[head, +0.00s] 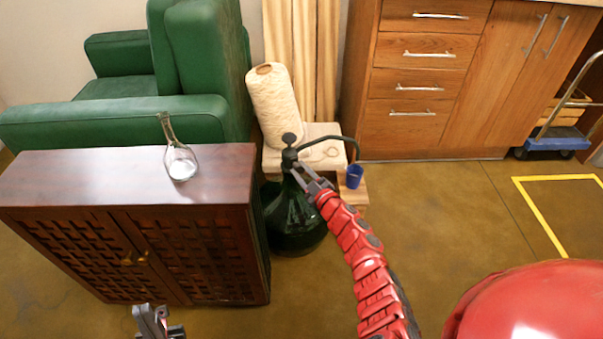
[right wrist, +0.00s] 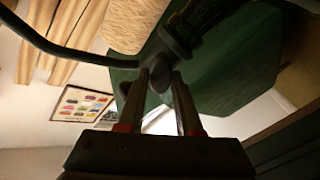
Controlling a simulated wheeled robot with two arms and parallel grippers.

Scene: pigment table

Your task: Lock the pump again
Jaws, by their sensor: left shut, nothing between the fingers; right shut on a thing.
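The dark pump (head: 290,157) has a round knob on top and a curved spout reaching right. It stands upright in the neck of a big dark green glass bottle (head: 295,228) on the floor. My right gripper (head: 303,176) is at the pump's near right side, just below its head. In the right wrist view my right gripper (right wrist: 162,86) is shut on a small dark rounded part of the pump (right wrist: 158,76). I cannot tell whether the pump is locked. My left gripper (head: 153,320) is shut and empty at the bottom edge, in front of the cabinet.
A dark wooden cabinet (head: 100,185) with a glass flask (head: 180,162) on top stands left of the bottle. A cream yarn cone (head: 273,105) stands behind on a pale stool (head: 325,150). A blue cup (head: 354,177) is under the spout.

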